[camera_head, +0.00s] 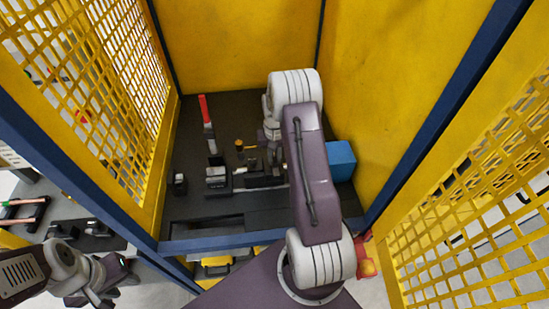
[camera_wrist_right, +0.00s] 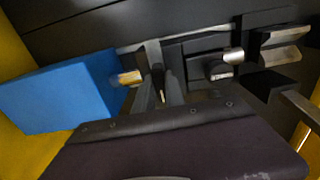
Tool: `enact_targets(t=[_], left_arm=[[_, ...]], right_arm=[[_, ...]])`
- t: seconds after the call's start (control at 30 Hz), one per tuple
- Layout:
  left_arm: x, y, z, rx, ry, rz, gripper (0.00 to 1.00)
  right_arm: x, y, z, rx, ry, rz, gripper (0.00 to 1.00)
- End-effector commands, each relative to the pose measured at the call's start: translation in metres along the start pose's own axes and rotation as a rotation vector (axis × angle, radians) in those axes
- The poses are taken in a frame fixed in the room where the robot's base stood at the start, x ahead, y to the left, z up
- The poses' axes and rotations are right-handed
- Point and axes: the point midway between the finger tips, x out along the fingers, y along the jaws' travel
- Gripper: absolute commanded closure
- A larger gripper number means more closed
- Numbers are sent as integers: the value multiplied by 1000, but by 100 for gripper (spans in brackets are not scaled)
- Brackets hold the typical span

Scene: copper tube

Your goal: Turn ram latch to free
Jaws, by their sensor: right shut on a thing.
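My right gripper (camera_wrist_right: 160,85) is down at the bench fixture, and its two dark fingers show in the right wrist view. They are shut on a small part, which I take to be the ram latch; the fingers hide most of it, so its angle cannot be told. A short brass-coloured cylinder (camera_wrist_right: 130,77) lies just left of the fingers, by the blue block (camera_wrist_right: 60,92). In the head view my right arm covers part of the fixture. My left gripper (camera_head: 98,286) hangs outside the enclosure at the lower left, away from the fixture; its opening is unclear.
The blue block (camera_head: 340,160) stands right of my right arm. A red-handled lever (camera_head: 204,108) stands at the back left. Metal-topped clamp blocks (camera_head: 216,177) sit on the dark bench. Yellow walls and mesh panels (camera_head: 110,70) close in the sides.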

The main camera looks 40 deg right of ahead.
Motion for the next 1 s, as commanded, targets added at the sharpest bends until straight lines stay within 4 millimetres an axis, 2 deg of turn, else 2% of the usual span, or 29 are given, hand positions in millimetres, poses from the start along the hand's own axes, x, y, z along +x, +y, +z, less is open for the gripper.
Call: enact_targets(t=[0.37,0.4,0.43,0.47,0.77,0.87,1.0], left_arm=[[0,0,0,0,0,0,64],[0,0,0,0,0,0,64],[0,0,0,0,0,0,64],[0,0,0,0,0,0,64],[1,0,0,0,0,0,64],[7,0,1,0,0,0,64],[18,0,2,0,0,0,64]], right_arm=[[-2,0,-3,-6,10,1,100],[-2,0,-3,-6,10,1,74],[-2,0,-3,-6,10,1,66],[-2,0,-3,-6,9,1,64],[-2,0,-2,-4,5,0,64],[-13,0,-3,-4,9,0,64],[-44,0,-3,-4,12,0,64]])
